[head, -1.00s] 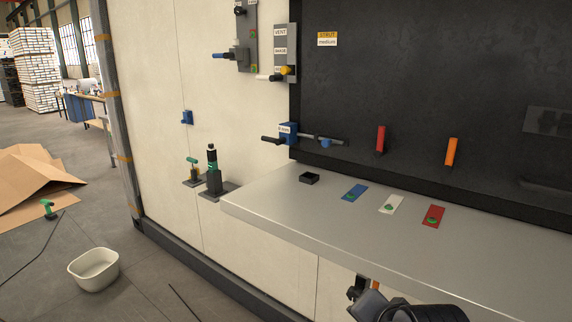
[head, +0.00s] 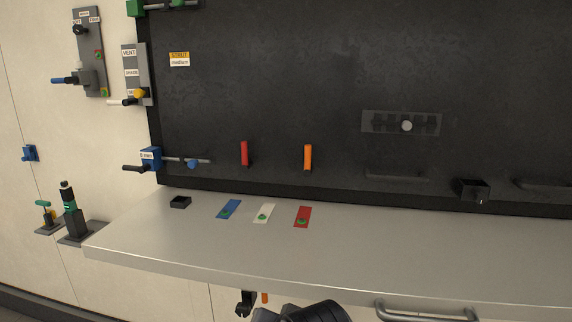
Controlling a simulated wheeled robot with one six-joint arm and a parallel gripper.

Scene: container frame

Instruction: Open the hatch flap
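The hatch flap appears to be the large black panel (head: 300,90) that fills the back, above the grey counter. It looks shut and upright. A yellow and white label reading "STRUT medium" (head: 179,59) is at its upper left. A red handle (head: 244,153) and an orange handle (head: 307,157) stand upright low on it. A blue clamp with a rod (head: 152,159) sits at its lower left edge. A dark part of my arm (head: 318,312) shows at the bottom edge, below the counter front.
The metal counter (head: 330,250) juts out below the panel, with a bar handle (head: 425,312) under its front edge. A black block (head: 472,190) is at the right. Lever boxes hang on the left wall.

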